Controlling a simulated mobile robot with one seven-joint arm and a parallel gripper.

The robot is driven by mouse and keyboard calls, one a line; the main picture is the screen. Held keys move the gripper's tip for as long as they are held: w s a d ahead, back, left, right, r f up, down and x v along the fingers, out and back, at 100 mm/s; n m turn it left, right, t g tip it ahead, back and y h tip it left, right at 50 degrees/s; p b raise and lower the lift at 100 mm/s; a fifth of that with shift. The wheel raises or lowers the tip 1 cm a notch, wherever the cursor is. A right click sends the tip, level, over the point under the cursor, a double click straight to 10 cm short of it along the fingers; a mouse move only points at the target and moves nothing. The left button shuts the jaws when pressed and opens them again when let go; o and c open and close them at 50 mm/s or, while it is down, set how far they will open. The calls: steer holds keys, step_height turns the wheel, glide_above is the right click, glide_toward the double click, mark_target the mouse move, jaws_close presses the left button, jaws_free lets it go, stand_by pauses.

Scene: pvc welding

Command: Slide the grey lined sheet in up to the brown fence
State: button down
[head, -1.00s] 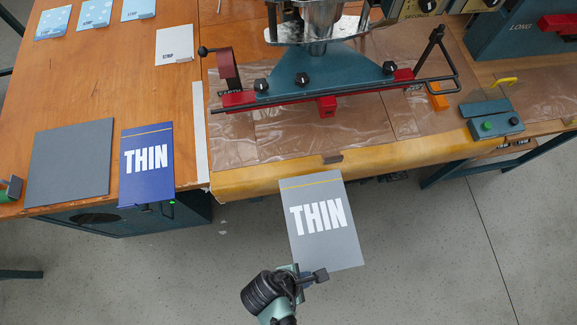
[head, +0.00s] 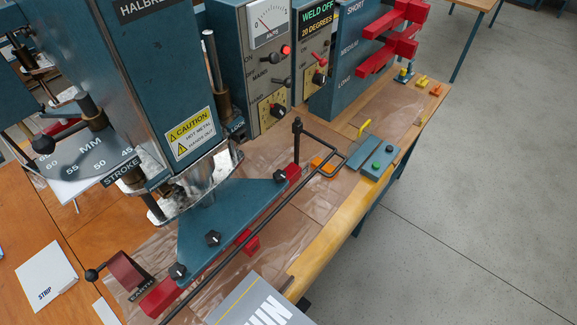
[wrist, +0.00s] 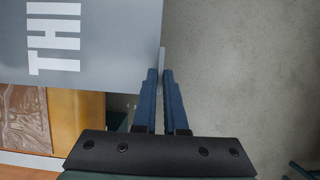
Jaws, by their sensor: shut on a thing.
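In the head view the sheet's far part (head: 236,301), with a yellow line, shows at the bottom, near the bench's front edge. I cannot tell which is the fence.
Open floor is at right.

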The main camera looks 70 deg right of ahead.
steer(key=shift+w+r+p, duration=0.15)
steer(key=shift+p, duration=0.25)
steer(key=shift+w+d+f+b, duration=0.15)
steer(key=shift+w+f+b, duration=0.15)
steer(key=shift+w+f, duration=0.15)
steer(key=w, duration=0.1)
steer(key=w+f+b, duration=0.1)
steer(key=w+d, duration=0.1)
steer(key=w, duration=0.1)
steer(key=shift+f, duration=0.25)
steer(key=w+d+b, duration=0.1)
steer(key=w, duration=0.2)
steer(key=w+d+b, duration=0.1)
steer(key=w, duration=0.5)
steer(key=shift+w+d+f+b, duration=0.25)
steer(key=shift+d+b, duration=0.15)
steer(key=shift+w+d+f+b, duration=0.25)
steer(key=shift+w+f+b, duration=0.3)
steer(key=shift+w+b, duration=0.25)
steer(key=shift+f, duration=0.35)
steer(key=shift+w, duration=0.15)
